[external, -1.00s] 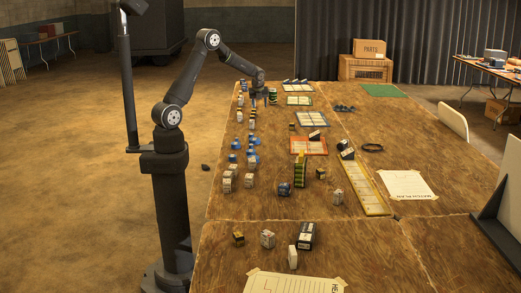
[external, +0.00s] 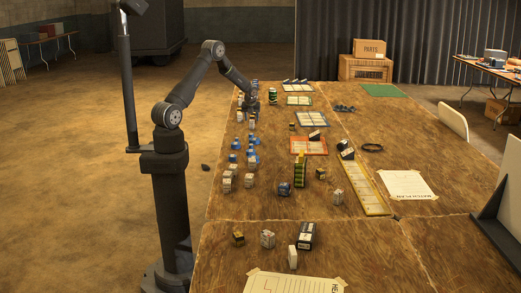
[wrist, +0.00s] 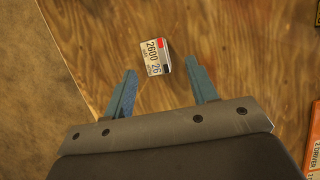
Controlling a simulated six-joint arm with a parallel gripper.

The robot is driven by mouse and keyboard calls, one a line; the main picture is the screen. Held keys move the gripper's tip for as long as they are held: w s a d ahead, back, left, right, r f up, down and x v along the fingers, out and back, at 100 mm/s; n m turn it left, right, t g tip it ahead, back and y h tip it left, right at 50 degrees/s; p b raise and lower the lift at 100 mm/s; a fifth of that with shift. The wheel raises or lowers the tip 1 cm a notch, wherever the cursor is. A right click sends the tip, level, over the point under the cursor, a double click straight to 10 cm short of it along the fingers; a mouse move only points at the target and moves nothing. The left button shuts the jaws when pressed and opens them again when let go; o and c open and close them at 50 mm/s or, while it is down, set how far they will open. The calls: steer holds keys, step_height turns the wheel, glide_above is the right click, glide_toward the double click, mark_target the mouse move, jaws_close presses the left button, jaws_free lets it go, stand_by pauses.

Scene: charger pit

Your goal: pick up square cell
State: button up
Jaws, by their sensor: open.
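In the wrist view, a small white block-shaped cell (wrist: 155,57) with a red corner and dark printing "2600" sits alone on the wood, just beyond my fingertips and between their lines. My gripper (wrist: 164,75) is open and empty, its two blue-grey fingers apart on either side, not touching the cell. In the external view, my gripper (external: 250,108) is low over the far left part of the table, among small cells. I cannot tell which of them there is the one in the wrist view.
Several white and blue cells (external: 252,141) stand along the table's left edge. Trays, including an orange one (external: 309,146), lie further right. An orange-edged item (wrist: 313,130) shows at the wrist view's right edge.

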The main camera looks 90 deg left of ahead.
mark_target(252, 121)
steer(key=shift+a+x, duration=0.2)
steer(key=shift+x, duration=2.6)
steer(key=shift+s+r, duration=0.15)
steer(key=c, duration=1.1)
